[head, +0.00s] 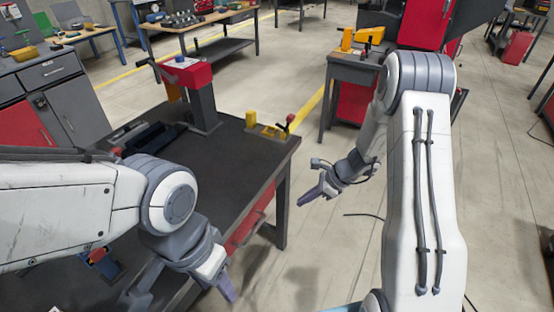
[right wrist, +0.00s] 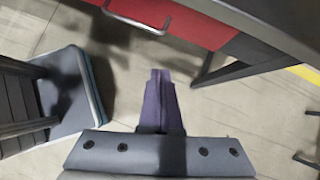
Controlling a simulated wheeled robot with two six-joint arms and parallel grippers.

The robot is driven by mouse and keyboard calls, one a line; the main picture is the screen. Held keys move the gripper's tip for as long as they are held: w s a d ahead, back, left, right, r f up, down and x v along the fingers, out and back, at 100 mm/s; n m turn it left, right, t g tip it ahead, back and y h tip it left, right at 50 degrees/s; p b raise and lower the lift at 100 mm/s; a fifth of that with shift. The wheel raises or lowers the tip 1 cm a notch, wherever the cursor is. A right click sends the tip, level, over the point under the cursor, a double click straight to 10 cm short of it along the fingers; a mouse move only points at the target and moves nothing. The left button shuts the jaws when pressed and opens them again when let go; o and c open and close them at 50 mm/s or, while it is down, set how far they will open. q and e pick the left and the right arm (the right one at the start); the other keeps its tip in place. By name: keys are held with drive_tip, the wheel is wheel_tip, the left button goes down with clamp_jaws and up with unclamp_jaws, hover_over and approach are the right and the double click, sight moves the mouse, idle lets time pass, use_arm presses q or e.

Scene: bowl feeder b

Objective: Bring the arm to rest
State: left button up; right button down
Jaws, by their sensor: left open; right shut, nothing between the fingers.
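My right gripper (head: 306,196) hangs in free air over the floor, to the right of the dark workbench (head: 245,165). Its purple fingers are shut with nothing between them, and in the right wrist view they meet above bare floor (right wrist: 158,78). My right arm reaches down from the upper right with its elbow raised. My left gripper (head: 229,291) is low in the head view, near the workbench's front edge. It points down and right; its fingers are seen edge-on, with no object visible at them. My left forearm covers much of the bench's left part.
A red device on a grey post (head: 202,105) and a yellow fixture with a red-knobbed lever (head: 268,128) stand on the workbench. A second bench with a red cabinet (head: 358,100) stands beyond my right gripper. The red drawer front (right wrist: 185,22) is close in the right wrist view.

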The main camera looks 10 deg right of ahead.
drive_tip(key=s+a+r+n+g+h, duration=0.1)
drive_tip(key=s+a+r+n+g, duration=0.2)
drive_tip(key=s+a+r+n, duration=0.95)
drive_tip(key=s+a+r+n+h, duration=0.1)
drive_tip(key=s+r+n+h, duration=0.1)
drive_tip(key=s+n, duration=0.6)
drive_tip(key=s+a+r+n+h, duration=0.1)
drive_tip(key=s+r+n, duration=0.3)
drive_tip(key=s+n, duration=0.4)
drive_tip(key=shift+r+n+h, duration=0.2)
drive_tip(key=shift+n+h, duration=0.45)
drive_tip(key=shift+h, duration=0.25)
